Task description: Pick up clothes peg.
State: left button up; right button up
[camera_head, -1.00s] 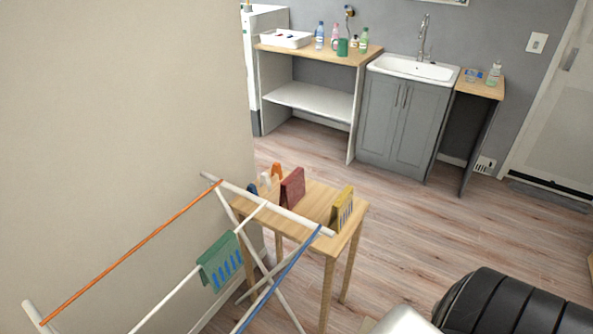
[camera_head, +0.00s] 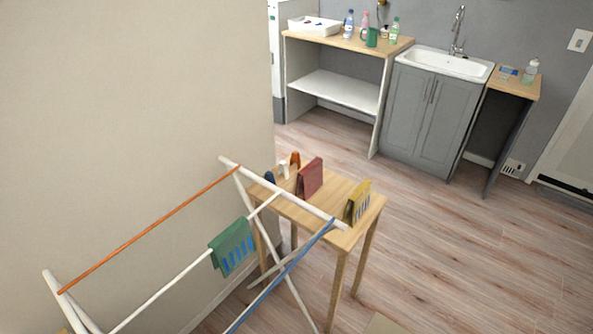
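Three small upright peg-like items stand near the left back of a small wooden table (camera_head: 335,187): an orange one (camera_head: 295,159), a white one (camera_head: 284,171) and a dark blue one (camera_head: 269,177). They are too small to tell for sure which are clothes pegs. The rail of the drying rack (camera_head: 234,165) passes in front of the table and partly hides the blue one. Neither of my grippers is in view.
A beige wall (camera_head: 120,100) stands at left. A counter (camera_head: 345,42) and sink cabinet (camera_head: 431,110) line the back. The wooden floor at right is clear.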

aim_at(283, 167)
jog(key=l+z, duration=0.15)
jog(key=i+l+z, duration=0.1)
jog(key=l, duration=0.25)
jog(key=i+l+z, duration=0.35)
jog(key=i+l, duration=0.2)
jog(key=i+l+z, duration=0.35)
jog(key=i+l, duration=0.25)
jog(key=i+l+z, duration=0.35)
jog(key=i, duration=0.35)
jog(key=i+u, duration=0.25)
jog(key=i, duration=0.2)
jog(key=i+l+u, duration=0.2)
jog(key=i, duration=0.25)
jog(key=i+l+u, duration=0.25)
jog(key=i, duration=0.2)
jog(key=i+u, duration=0.15)
jog(key=u, duration=0.3)
jog(key=i+u, duration=0.15)
jog(key=u, duration=0.3)
jog(key=i+u, duration=0.15)
jog(key=u, duration=0.25)
jog(key=i+l+u, duration=0.1)
jog(key=u, duration=0.35)
jog(key=i+l+u, duration=0.15)
jog(key=u, duration=0.3)
